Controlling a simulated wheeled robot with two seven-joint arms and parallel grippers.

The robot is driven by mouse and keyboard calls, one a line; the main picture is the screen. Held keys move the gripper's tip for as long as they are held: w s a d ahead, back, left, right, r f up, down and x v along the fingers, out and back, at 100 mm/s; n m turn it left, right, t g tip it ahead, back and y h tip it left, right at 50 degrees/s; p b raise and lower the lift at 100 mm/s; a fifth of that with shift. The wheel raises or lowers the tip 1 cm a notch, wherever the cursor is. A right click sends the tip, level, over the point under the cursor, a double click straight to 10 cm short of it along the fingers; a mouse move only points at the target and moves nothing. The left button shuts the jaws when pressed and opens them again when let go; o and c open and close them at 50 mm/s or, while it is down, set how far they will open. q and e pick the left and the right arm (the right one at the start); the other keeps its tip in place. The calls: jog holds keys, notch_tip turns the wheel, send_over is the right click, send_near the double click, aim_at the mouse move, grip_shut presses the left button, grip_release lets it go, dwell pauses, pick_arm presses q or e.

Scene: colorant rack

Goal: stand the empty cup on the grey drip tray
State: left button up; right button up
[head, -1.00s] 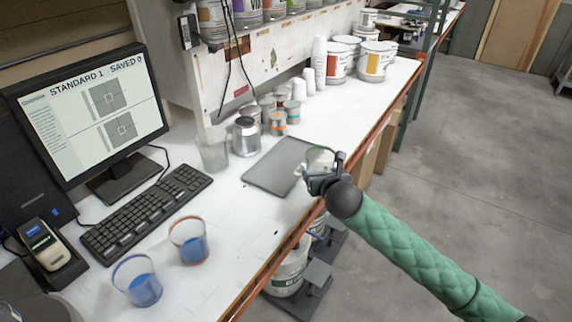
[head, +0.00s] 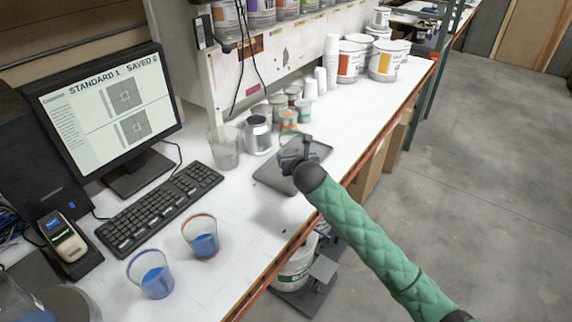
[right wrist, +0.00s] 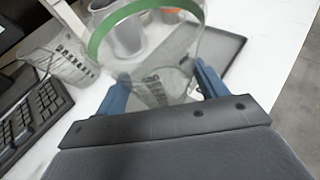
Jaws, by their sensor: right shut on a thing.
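A clear, empty cup with a green rim (right wrist: 190,48) is held in my right gripper (head: 293,150). In the right wrist view the blue fingers (right wrist: 165,88) are shut on both sides of the cup. In the head view the gripper hides most of the cup. The grey drip tray (head: 272,181) lies flat on the white bench, and the gripper is above it. The tray's edge also shows behind the cup in the right wrist view (right wrist: 230,48). The gap between cup and tray is hard to judge. My left gripper is not in view.
Another clear cup (head: 224,150) and a silver can (head: 257,138) stand left of the tray. Several small tins (head: 290,118) stand behind it. Two cups with blue liquid (head: 202,240) (head: 153,278) are at the front left, near the keyboard (head: 160,205).

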jog(key=a+f, duration=0.1)
jog(key=w+a+f+p, duration=0.1)
jog(key=shift+w+a, duration=0.3)
jog(key=shift+a, duration=0.05)
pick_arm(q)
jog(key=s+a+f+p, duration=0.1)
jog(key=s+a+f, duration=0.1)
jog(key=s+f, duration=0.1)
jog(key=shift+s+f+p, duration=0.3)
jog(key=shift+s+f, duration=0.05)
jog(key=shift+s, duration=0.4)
pick_arm(e)
jog(key=shift+f, duration=1.95)
jog(key=shift+d+f, duration=0.1)
jog(key=o, duration=1)
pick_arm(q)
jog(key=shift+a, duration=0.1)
